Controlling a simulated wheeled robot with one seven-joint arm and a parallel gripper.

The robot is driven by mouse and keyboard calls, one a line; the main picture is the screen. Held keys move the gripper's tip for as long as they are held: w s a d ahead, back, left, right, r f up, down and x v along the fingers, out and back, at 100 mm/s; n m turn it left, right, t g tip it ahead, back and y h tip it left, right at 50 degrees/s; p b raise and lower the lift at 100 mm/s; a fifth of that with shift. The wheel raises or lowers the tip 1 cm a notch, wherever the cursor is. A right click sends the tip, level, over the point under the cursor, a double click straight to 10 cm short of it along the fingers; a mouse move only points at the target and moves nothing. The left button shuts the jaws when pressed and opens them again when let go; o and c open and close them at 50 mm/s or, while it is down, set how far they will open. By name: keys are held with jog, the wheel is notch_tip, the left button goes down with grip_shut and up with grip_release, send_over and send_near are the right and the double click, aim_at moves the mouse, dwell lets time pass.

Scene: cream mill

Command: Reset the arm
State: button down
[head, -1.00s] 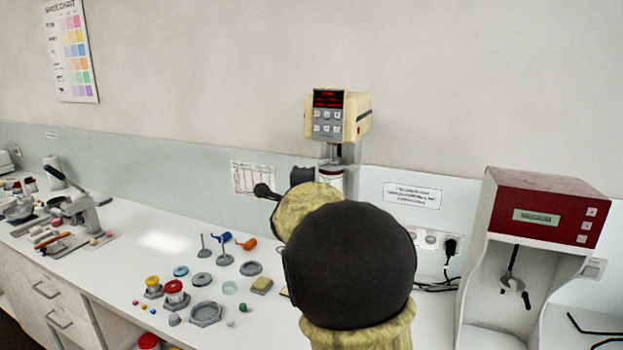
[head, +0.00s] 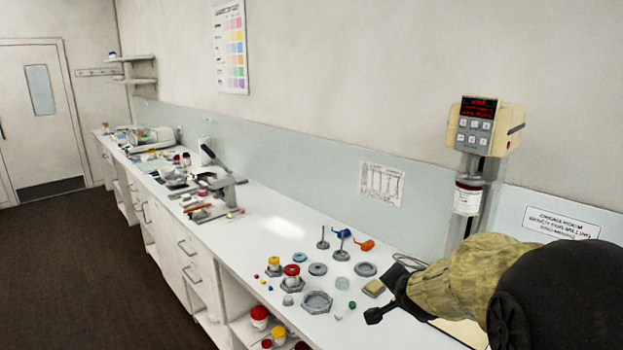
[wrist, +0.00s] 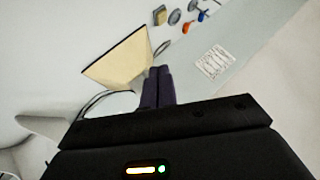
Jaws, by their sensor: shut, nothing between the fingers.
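My gripper (wrist: 158,86) is shut and empty in the wrist view, its two dark fingers side by side above the white counter. In the head view my gripper (head: 374,315) is a small dark shape at the end of my arm at the lower right, over the front right part of the counter (head: 400,338). My arm, with its yellowish cover and large black joint, hides the counter's right end.
A mixer with a red display (head: 485,125) stands behind my arm. Left of my gripper are a grey hexagonal dish (head: 317,303), red-lidded and yellow-lidded jars and small parts. A lever press (head: 215,185) stands farther left. Open floor (head: 90,255) lies at left.

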jog(key=s+a+f+n+g, duration=0.1)
jog(key=s+f+n+g, duration=0.1)
jog(key=s, duration=0.4)
jog(key=s+a+f+n+g+y, duration=0.1)
jog(key=s+f+n+g, duration=0.2)
jog(key=s, duration=0.4)
jog(key=s+a+f+n+g, duration=0.2)
jog(key=s+f+n, duration=0.3)
jog(key=s+f, duration=0.1)
jog(key=shift+s+g, duration=0.3)
jog(key=shift+s, duration=0.3)
